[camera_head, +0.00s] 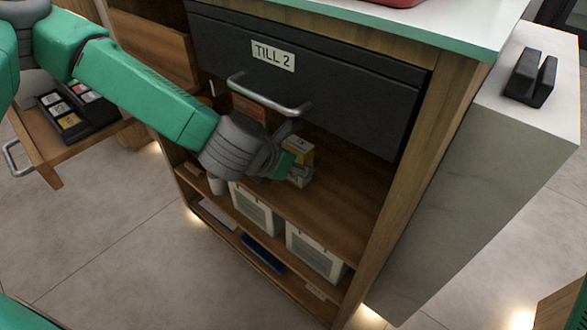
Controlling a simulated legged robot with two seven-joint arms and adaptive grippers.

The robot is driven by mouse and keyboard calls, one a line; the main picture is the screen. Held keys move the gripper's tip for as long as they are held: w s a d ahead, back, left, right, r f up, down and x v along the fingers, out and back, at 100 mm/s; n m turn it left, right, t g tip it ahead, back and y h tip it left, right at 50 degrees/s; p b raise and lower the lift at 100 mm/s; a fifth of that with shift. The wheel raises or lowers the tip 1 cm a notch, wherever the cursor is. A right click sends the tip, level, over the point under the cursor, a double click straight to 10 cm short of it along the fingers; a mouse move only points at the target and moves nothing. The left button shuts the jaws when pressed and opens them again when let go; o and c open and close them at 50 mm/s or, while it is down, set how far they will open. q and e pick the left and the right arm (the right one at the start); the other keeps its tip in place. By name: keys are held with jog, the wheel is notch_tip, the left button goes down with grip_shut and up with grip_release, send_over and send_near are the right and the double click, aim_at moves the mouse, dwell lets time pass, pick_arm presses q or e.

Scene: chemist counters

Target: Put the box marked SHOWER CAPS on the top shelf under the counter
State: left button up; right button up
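My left arm comes in from the left and reaches under the till drawer. Its gripper (291,167) is over the top shelf (335,208) under the counter, at a small yellow and white box (300,147). The wrist hides most of the fingers, so I cannot tell whether they grip the box or only stand beside it. The box's lettering is too small to read, and I cannot tell whether its base rests on the shelf. My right gripper is out of view.
The black drawer marked TILL 2 (340,75) with its bar handle (262,99) overhangs the shelf. Two white baskets (318,250) stand on the lower shelf. An open drawer (40,150) with a black tray juts out at left. The top shelf's right part is clear.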

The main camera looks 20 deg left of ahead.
pick_arm(q)
jog(key=shift+s+d+f, duration=0.1)
jog(key=shift+s+d, duration=0.05)
jog(key=shift+d, duration=0.15)
jog(key=o, duration=1.4)
jog(key=shift+d, duration=0.35)
jog(key=shift+a, duration=0.45)
jog(key=p+v, duration=0.3)
jog(key=v, duration=0.4)
jog(key=shift+s+r, duration=0.1)
jog(key=shift+r, duration=0.15)
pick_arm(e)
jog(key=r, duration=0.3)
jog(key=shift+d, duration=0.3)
pick_arm(q)
jog(key=shift+a, duration=0.1)
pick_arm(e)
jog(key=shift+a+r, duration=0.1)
